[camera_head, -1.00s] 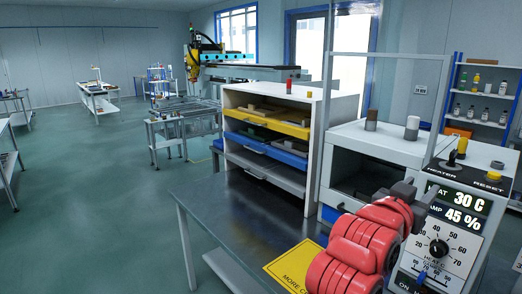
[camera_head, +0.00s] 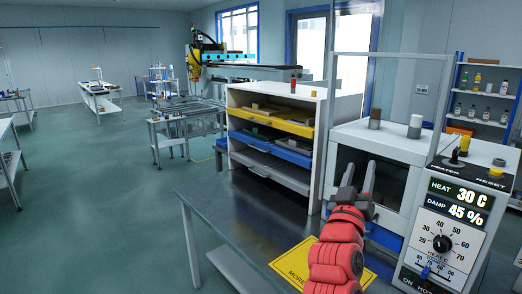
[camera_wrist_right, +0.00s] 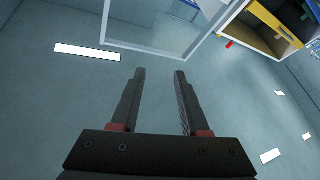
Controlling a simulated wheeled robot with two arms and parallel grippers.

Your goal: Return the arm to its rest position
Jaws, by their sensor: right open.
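The panel (camera_head: 447,225) reads HEAT 30 C and DAMP 45 %, with a black dial and a blue lever below. A black toggle stands on top by HEATER and a yellow button by RESET. My left gripper is not in view.
A dark table (camera_head: 215,205) carries a shelf unit (camera_head: 318,140) with yellow and blue trays. A yellow sign (camera_head: 290,262) lies near my arm. A raised clear pane in a grey frame (camera_head: 332,60) stands above the heater cabinet (camera_head: 385,143). Open floor lies at left.

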